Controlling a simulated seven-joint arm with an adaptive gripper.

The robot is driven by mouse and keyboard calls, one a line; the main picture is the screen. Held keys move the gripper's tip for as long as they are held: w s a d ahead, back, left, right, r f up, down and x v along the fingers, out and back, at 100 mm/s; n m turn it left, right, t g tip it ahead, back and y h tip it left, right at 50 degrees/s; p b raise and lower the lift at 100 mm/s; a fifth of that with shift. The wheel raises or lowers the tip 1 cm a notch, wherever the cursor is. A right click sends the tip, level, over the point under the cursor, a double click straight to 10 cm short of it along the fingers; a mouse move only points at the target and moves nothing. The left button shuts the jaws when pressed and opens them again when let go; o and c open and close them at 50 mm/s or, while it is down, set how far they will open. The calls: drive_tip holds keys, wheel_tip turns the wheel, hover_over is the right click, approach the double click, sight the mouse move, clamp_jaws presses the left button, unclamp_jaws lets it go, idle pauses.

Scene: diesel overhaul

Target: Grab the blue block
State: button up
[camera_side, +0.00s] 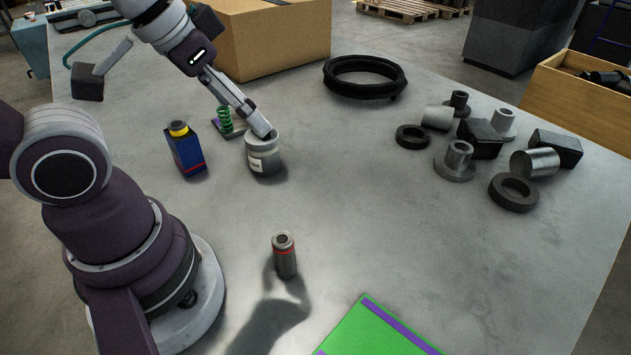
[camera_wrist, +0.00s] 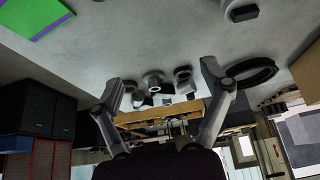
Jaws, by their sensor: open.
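The blue block (camera_side: 187,154) stands upright on the table, left of centre in the side view. It has a yellow top and a red band near its base. I cannot make it out in the wrist view. My gripper (camera_wrist: 163,84) is open, with its two fingers spread and nothing between them in the wrist view. In the side view, a finger of it reaches down to the right of the blue block, apart from it in the picture. Its tip overlaps the top of a grey jar (camera_side: 265,163); I cannot tell whether they touch.
A green spring (camera_side: 225,120) stands between the blue block and the jar. A red-banded metal cylinder (camera_side: 285,260) stands near the front. A cardboard box (camera_side: 275,40) and black ring (camera_side: 364,78) are behind. Several metal parts lie right. The table's middle is clear.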

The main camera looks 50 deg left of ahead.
drive_tip(key=m+g+y, duration=0.5)
drive_tip(key=m+g, duration=0.1)
drive_tip(key=m, duration=1.1)
approach(175, 125)
drive_tip(key=x, duration=0.4)
drive_tip(key=shift+a+f, duration=0.25)
drive_tip(key=x, duration=0.4)
drive_tip(key=shift+f, duration=0.15)
drive_tip(key=x, duration=0.3)
drive_tip(key=d+x, duration=0.1)
drive_tip(key=x, duration=0.2)
drive_tip(key=shift+w+f, duration=0.2)
drive_tip(key=shift+c, duration=0.2)
